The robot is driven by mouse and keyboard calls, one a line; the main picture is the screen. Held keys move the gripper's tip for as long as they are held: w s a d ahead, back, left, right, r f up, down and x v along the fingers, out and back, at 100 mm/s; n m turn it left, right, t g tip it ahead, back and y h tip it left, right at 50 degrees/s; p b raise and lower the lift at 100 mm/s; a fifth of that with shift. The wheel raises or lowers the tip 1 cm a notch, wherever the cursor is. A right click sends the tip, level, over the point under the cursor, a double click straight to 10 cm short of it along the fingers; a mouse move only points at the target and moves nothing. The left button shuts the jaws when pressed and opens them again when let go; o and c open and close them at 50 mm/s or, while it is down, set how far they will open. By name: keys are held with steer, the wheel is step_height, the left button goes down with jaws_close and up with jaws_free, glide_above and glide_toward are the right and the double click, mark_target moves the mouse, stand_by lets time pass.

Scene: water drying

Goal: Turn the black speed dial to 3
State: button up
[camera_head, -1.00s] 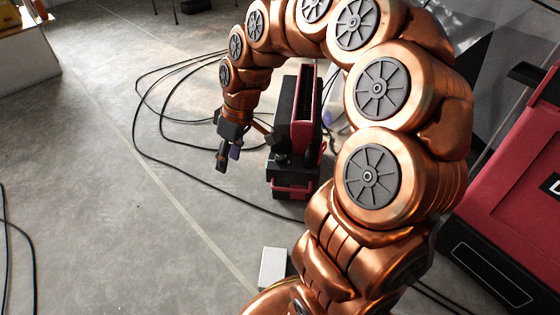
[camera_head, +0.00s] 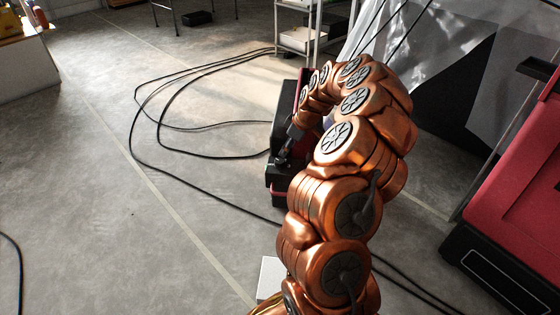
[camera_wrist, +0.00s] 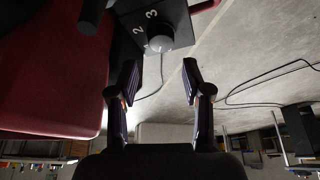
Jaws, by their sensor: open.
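In the wrist view the speed dial (camera_wrist: 161,42) is a small round dark knob with a grey highlight, on a black panel (camera_wrist: 178,20). White numerals 2 and 3 show beside it, and a partly hidden mark that may be a 1. Which numeral it points to is unclear. My gripper (camera_wrist: 161,78) is open, its two fingers apart and empty, with the dial beyond the gap between the tips. In the head view my gripper (camera_head: 285,152) is at the red and black machine (camera_head: 279,185), and my arm hides much of the machine and the dial.
The machine's large red body (camera_wrist: 50,75) is close on the left in the wrist view. Black cables (camera_head: 150,160) loop over the grey floor. A red case (camera_head: 520,190) stands at the right, and a white box (camera_head: 268,275) is by my base. Open floor lies left.

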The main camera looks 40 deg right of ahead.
mark_target(279, 161)
steer(key=b+x, duration=0.2)
steer(key=x, duration=0.5)
steer(key=shift+a, duration=0.1)
steer(key=c, duration=0.9)
steer(key=shift+o, duration=0.2)
